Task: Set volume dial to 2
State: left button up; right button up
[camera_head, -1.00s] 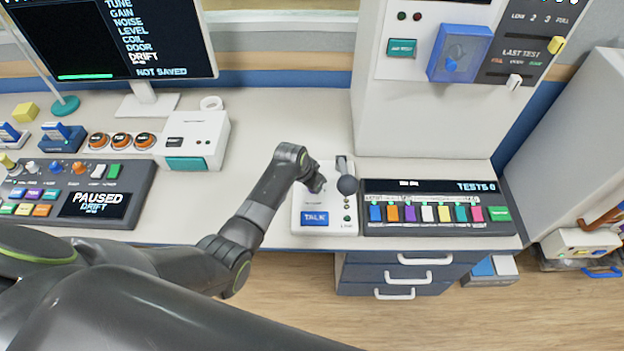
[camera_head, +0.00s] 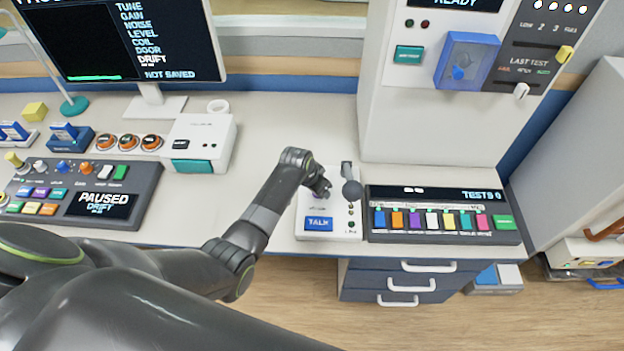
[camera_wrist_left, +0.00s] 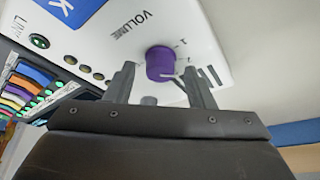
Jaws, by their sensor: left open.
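The purple volume dial (camera_wrist_left: 160,64) sits on the white intercom panel in the left wrist view, beside the word VOLUME and a printed scale. A pale pointer mark shows near its lower right edge; I cannot tell exactly which number it meets. My left gripper (camera_wrist_left: 160,84) is open, with one finger on each side of the dial; I cannot tell whether they touch it. In the head view the white intercom panel (camera_head: 341,226) with its blue TALK button (camera_head: 319,223) stands at the counter's front, and my left gripper (camera_head: 322,190) is over it, hiding the dial.
The coloured-button console (camera_head: 440,237) lies right of the panel. A white box (camera_head: 200,145) stands to the left. The counter between (camera_head: 258,125) is clear.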

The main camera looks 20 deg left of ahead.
pick_arm(q)
jog(key=v, duration=1.7)
jog(key=shift+r, duration=0.15)
jog(key=s+a+f+n+y, duration=0.1)
jog(key=s+a+f+n, duration=0.15)
jog(key=s, duration=0.75)
jog(key=s+a+f+n+y, duration=0.1)
jog(key=s+a, duration=0.3)
jog(key=s, duration=0.6)
jog(key=s+a+f+n+y, duration=0.15)
jog(key=s+a, duration=0.25)
jog(key=s, duration=0.6)
notch_tip(320, 180, down, 26)
jog(key=a+g+b, duration=0.2)
jog(key=b, duration=0.1)
jog(key=s+d+f+g+b, duration=0.1)
jog(key=s+f+b, duration=0.1)
jog(key=s+f, duration=1.3)
notch_tip(320, 180, down, 4)
jog(key=shift+s+d+f+h, duration=0.15)
jog(key=shift+s+d+h, duration=0.1)
jog(key=shift+d+h, duration=0.1)
